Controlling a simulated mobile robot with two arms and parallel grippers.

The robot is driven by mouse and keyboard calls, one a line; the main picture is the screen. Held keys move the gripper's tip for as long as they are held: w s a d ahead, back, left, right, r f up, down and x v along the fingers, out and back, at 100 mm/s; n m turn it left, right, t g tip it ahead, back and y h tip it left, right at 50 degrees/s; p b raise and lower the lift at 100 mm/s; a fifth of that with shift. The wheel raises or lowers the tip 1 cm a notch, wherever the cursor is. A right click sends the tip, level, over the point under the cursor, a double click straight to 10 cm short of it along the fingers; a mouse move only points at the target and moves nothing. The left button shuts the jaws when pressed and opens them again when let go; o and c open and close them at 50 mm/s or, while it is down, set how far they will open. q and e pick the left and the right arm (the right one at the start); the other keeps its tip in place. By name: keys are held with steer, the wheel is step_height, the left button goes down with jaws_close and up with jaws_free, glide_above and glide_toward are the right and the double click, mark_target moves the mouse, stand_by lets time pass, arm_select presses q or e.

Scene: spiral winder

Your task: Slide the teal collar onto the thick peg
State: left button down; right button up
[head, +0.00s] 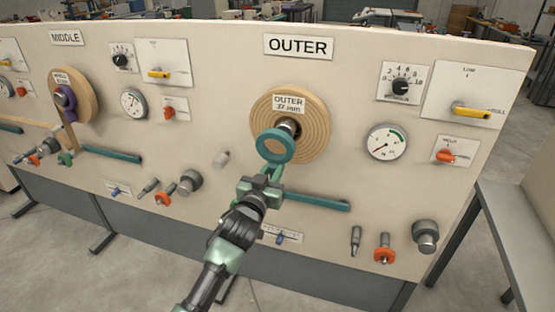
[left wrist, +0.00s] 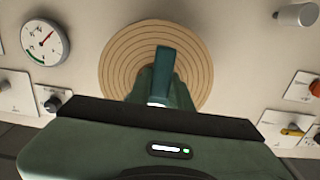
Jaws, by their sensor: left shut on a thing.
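The teal collar (head: 262,150) is a ring held in front of the panel. My left gripper (head: 271,174), coming up from below, is shut on the collar's lower edge. The thick peg (head: 291,126) is a short metal stub in the middle of the round wooden disc (head: 318,140) under the OUTER sign. The collar is just below and left of the peg in the head view and partly overlaps it; the gap in depth is unclear. In the left wrist view the collar (left wrist: 166,62) shows edge-on above my gripper (left wrist: 157,92), before the disc (left wrist: 120,55), and hides the peg. My right gripper is not seen.
A teal bar (head: 318,203) sticks out below the disc. A gauge (head: 386,142), dial (head: 401,86) and yellow handle (head: 472,112) are to the right. The MIDDLE station has a wooden disc with a purple collar (head: 66,98). A grey knob (head: 188,181) protrudes at lower left.

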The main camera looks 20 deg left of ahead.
mark_target(273, 168)
arm_select(q)
steer(key=s+p, duration=0.1)
steer(key=s, duration=0.1)
steer(key=s+r+p, duration=0.1)
steer(key=s+p, duration=0.1)
steer(key=s, duration=0.1)
steer(key=shift+s, duration=0.35)
steer(key=shift+s+a+r+p, duration=0.15)
steer(key=shift+s+p, duration=0.35)
steer(key=shift+s, duration=0.65)
